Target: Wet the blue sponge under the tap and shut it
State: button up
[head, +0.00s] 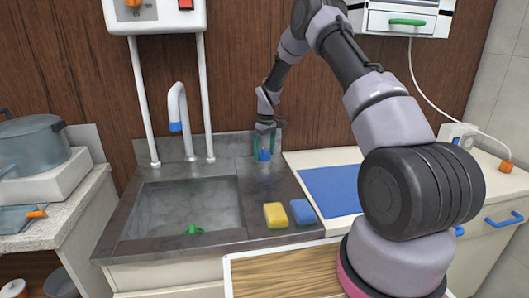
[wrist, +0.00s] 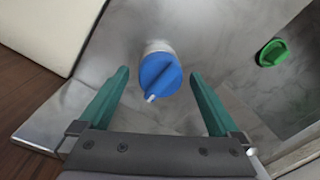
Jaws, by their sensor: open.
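The blue sponge (head: 302,212) lies flat on the steel ledge right of the basin, beside a yellow sponge (head: 275,215). The tap's curved white spout (head: 178,104) has a blue tip and stands at the basin's back; I see no stream below it. A blue knob (wrist: 160,73) with a white pointer sits on a pale base; in the head view the knob (head: 264,155) is at the ledge's back right. My gripper (head: 265,142) is just above it. In the wrist view my gripper (wrist: 159,76) is open, its green fingers either side of the knob with gaps showing.
The sink basin (head: 245,217) holds a green plug-like piece (head: 194,229), also in the wrist view (wrist: 272,52). A blue mat (head: 330,190) lies on the white counter at right. A wooden board (head: 285,270) is in front. A pot (head: 33,142) stands far left.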

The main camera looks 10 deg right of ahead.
jog(key=c, duration=1.4)
jog(key=shift+o, duration=0.2)
jog(key=shift+m, duration=1.7)
jog(key=o, duration=1.4)
jog(key=shift+c, duration=0.2)
notch_tip(320, 180, up, 11)
jog(key=shift+d, duration=0.4)
jog(key=shift+w, duration=0.1)
